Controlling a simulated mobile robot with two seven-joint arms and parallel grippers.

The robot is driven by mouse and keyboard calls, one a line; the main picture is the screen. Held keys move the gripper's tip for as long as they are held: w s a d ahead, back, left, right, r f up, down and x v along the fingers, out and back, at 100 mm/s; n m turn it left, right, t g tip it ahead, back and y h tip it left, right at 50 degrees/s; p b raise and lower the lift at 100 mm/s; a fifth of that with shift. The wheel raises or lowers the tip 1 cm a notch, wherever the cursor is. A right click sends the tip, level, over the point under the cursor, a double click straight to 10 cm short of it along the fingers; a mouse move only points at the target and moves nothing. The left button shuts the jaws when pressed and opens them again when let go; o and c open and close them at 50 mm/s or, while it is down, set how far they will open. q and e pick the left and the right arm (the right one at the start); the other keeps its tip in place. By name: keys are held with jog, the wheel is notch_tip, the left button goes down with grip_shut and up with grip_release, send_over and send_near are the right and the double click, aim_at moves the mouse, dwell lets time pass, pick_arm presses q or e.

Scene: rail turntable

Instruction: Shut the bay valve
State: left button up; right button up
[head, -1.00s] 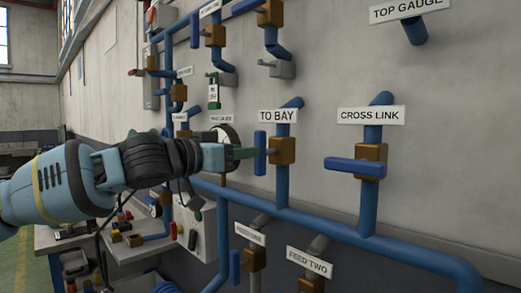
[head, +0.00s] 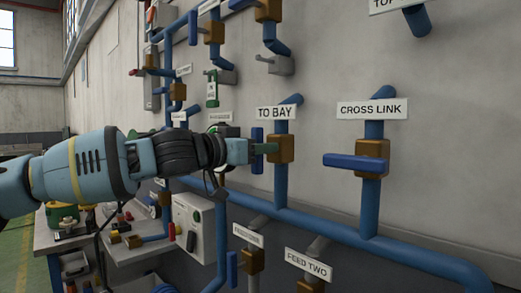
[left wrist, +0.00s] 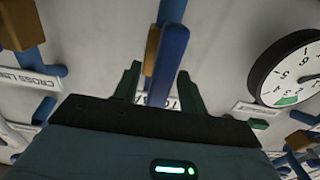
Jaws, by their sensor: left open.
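The bay valve (head: 283,149) is a brown block on a blue vertical pipe under the TO BAY label (head: 276,113). Its blue handle (head: 257,136) stands upright, parallel to the pipe. My left gripper (head: 264,148) is at the handle, with a green finger crossing beside it. In the left wrist view, the open fingers of my left gripper (left wrist: 159,72) stand on either side of the blue handle (left wrist: 172,50), with gaps showing. The label is partly hidden there. My right gripper is not in view.
The cross link valve (head: 371,162), to the right, has its blue handle level across the pipe. Feed valves (head: 251,260) sit below. A round gauge (left wrist: 290,72) is close beside the gripper in the left wrist view. A workbench (head: 60,238) stands at lower left.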

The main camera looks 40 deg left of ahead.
pick_arm(q)
jog(key=shift+s+r, duration=0.1)
jog(key=shift+r, duration=0.05)
jog(key=shift+c, duration=0.8)
grip_shut()
jog(key=shift+m, duration=0.4)
jog(key=m, duration=0.3)
jog(key=shift+d+m, duration=0.2)
jog(key=shift+m, duration=0.2)
jog(key=m, duration=0.4)
jog(key=shift+d, duration=0.15)
jog(key=m, duration=0.5)
jog(key=shift+d+f, duration=0.1)
jog(key=shift+f, duration=0.25)
jog(key=m, duration=0.4)
jog(key=shift+f+p, duration=0.2)
jog(key=shift+p, duration=0.1)
jog(key=shift+m, duration=0.3)
